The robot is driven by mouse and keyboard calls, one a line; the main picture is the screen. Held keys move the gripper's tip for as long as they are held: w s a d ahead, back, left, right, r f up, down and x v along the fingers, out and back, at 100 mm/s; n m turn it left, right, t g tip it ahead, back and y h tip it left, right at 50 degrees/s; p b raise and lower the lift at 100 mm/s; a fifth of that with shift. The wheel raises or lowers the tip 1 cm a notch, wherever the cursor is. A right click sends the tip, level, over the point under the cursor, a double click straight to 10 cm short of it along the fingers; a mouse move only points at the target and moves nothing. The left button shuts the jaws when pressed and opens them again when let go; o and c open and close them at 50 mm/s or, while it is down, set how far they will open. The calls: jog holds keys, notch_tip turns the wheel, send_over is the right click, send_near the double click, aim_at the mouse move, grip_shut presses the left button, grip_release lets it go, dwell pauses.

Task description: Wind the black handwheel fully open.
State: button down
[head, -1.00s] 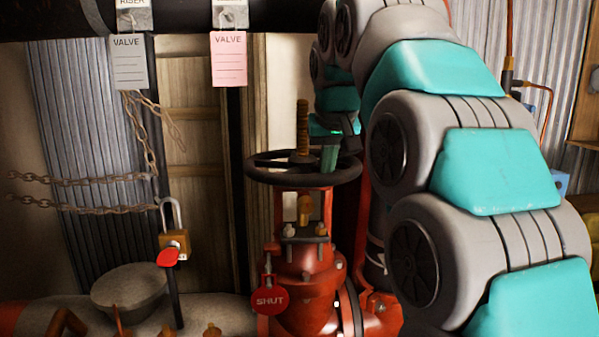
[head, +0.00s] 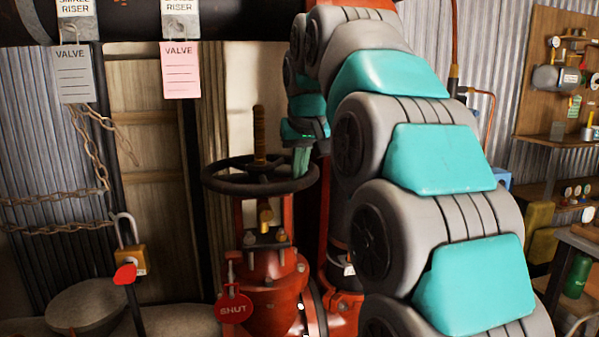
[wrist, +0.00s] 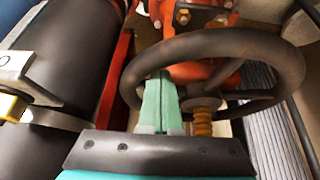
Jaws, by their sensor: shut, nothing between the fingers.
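The black handwheel (head: 222,184) sits level on top of the red valve (head: 268,285), around a threaded brass-coloured stem (head: 259,135) that stands up through its hub. My gripper (head: 301,172) is shut and empty, its green fingers pointing down at the right part of the wheel, apparently inside the rim. In the wrist view the handwheel (wrist: 222,43) fills the upper middle, and the closed fingers (wrist: 159,85) reach into its opening beside the stem (wrist: 203,122). Whether the fingers touch the rim or a spoke I cannot tell.
A red SHUT tag (head: 233,305) hangs on the valve's left. A padlock (head: 131,262) and chains (head: 55,228) are further left. Grey (head: 74,75) and pink (head: 181,70) valve labels hang from the black overhead pipe. A shelf board (head: 560,75) and bench stand at right.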

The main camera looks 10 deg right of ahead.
jog(key=s+a+r, duration=0.2)
jog(key=a+r, duration=0.3)
jog(key=a, duration=0.6)
jog(key=shift+f, duration=2.85)
jog(key=w+d, duration=0.3)
jog(key=d, duration=0.8)
jog(key=shift+d, duration=0.35)
jog(key=shift+s+r, duration=0.1)
jog(key=shift+r, duration=0.05)
jog(key=shift+s+a+r, duration=0.2)
jog(key=shift+s+a, duration=0.05)
jog(key=shift+a, duration=0.05)
